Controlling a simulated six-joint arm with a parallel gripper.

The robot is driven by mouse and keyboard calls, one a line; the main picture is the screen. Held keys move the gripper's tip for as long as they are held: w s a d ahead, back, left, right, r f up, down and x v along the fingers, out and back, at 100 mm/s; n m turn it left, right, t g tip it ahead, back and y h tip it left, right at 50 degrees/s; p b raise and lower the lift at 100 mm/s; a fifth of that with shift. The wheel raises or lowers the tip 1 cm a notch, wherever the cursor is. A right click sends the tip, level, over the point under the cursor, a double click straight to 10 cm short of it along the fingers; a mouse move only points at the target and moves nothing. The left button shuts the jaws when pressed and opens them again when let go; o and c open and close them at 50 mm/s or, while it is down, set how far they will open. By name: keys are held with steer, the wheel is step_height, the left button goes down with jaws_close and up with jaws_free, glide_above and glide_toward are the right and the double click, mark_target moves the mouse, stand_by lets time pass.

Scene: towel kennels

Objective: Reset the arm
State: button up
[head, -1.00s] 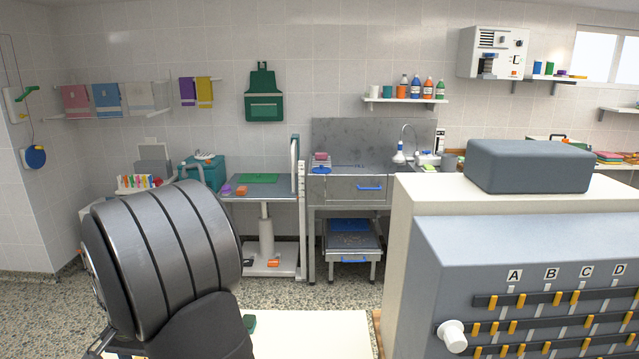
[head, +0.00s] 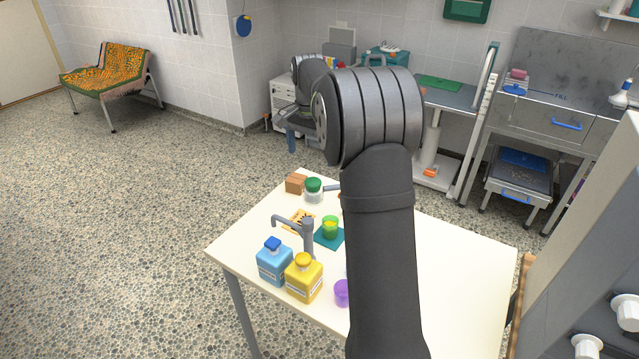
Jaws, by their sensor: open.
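My arm rises through the middle of the head view and bends over at the top. My gripper (head: 303,138) shows small at the far end, beyond the table's back left corner. It points down, with its fingers apart and nothing seen between them. It hangs clear of the table (head: 470,262). My upper arm hides part of the table top.
On the table stand a blue bottle (head: 274,262), a yellow bottle (head: 304,279), a purple cup (head: 342,293), a grey tap-like stand (head: 308,235), a green cup (head: 331,228), a green-lidded jar (head: 314,190) and a brown box (head: 295,184). Open floor lies left; a grey cabinet (head: 590,240) right.

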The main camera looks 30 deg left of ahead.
steer(key=w+a+r, duration=0.1)
steer(key=w+r, duration=0.3)
steer(key=r, duration=0.1)
step_height(320, 180, down, 9)
steer(key=shift+w+d+f, duration=0.1)
steer(key=shift+w+f, duration=0.05)
stand_by(0.8)
step_height(320, 180, up, 10)
stand_by(0.4)
steer(key=shift+c, duration=0.4)
